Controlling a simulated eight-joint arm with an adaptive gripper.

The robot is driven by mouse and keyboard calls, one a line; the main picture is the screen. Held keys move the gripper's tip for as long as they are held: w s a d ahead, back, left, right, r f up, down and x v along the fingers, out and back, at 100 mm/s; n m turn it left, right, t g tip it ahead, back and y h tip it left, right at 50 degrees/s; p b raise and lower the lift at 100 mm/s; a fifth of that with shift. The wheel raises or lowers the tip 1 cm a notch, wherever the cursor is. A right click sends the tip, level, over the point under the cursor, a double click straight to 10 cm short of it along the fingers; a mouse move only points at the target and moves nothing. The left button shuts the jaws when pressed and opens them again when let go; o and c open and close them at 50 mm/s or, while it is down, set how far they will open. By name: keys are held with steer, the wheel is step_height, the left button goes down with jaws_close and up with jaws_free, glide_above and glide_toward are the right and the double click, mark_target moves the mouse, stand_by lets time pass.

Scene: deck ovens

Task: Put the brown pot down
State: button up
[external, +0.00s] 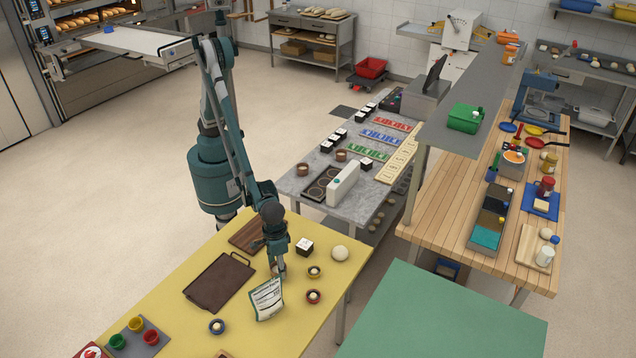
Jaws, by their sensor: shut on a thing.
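My gripper (280,266) is low over the yellow table, pointing down and shut. A small tan-brown thing (273,268) shows at its fingertips. I take it to be the brown pot, mostly hidden by the fingers and the bag. I cannot tell whether it touches the table.
Bare yellow surface shows at the right front.

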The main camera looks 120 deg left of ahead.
steer(key=o, duration=1)
steer(key=shift+f, duration=0.1)
step_height(320, 180, up, 12)
steer(key=shift+r+p, duration=0.2)
steer(key=shift+p, duration=0.35)
